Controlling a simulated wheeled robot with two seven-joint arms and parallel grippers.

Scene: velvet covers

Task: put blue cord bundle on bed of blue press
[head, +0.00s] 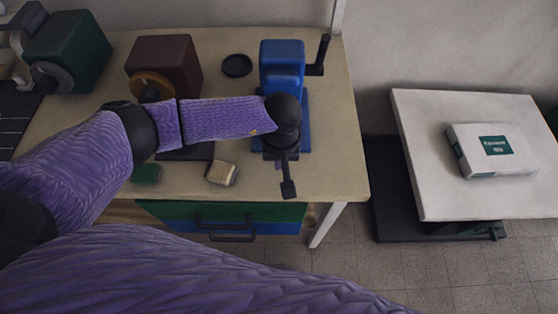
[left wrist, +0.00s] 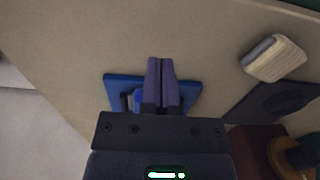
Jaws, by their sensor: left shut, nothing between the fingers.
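The blue press (head: 282,62) stands at the right end of the table, with a dark crank on its right side. Its flat blue bed (left wrist: 119,82) shows below my left gripper (left wrist: 161,62). The two purple-grey fingers are shut against each other with nothing between them, pointing down over the bed. A small blue piece with a dark band (left wrist: 139,98) lies beside the fingers over the bed; it looks like the blue cord bundle, partly hidden by the gripper. In the head view my left wrist and hand cover most of the bed. My right gripper is not in view.
A tan bundle (head: 222,173) and a green bundle (head: 146,174) lie near the table's front edge. A brown press (head: 165,65) and a green press (head: 66,48) stand to the left. A black disc (head: 237,66) lies behind. A side table (head: 432,170) holds a white box (head: 494,150).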

